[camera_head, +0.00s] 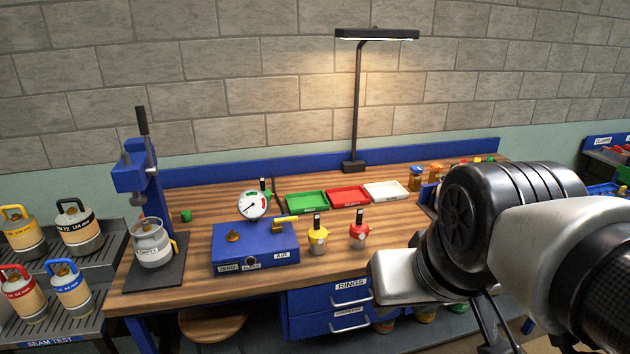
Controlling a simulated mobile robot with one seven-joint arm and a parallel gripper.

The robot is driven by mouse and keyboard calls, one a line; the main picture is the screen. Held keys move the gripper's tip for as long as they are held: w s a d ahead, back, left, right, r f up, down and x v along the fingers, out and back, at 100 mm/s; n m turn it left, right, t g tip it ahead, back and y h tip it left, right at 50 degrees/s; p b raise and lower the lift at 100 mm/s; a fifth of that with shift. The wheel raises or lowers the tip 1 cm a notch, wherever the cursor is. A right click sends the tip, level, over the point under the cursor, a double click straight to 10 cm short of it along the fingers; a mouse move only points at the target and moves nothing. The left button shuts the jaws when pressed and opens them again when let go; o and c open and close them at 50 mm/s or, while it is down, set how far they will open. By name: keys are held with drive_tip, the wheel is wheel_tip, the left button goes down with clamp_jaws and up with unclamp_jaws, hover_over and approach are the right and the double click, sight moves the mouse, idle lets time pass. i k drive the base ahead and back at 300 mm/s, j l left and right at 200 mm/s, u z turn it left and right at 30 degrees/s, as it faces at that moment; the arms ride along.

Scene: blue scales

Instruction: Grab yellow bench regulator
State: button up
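The yellow bench regulator (317,239) stands upright on the wooden workbench, with a dark top piece. It is right of the blue gauge box and left of a similar red regulator (359,234), with a small gap between them. My arm fills the right side of the view, to the right of both regulators. A dark, narrow part that seems to be my gripper (489,325) hangs below the arm and is cut off by the bottom edge. Its fingertips are not clear, and it is well away from the yellow regulator.
The blue box (253,252) carries a dial gauge (252,204) and a yellow lever. Green (306,207), red (348,203) and white trays lie behind the regulators. A lamp (357,110) stands at the back. A press (140,175) with a canister is left. Bare wood lies before the regulators.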

sight(317, 235)
drive_tip(key=i+j+z, duration=0.25)
drive_tip(key=i+j, duration=0.65)
drive_tip(key=i, duration=0.15)
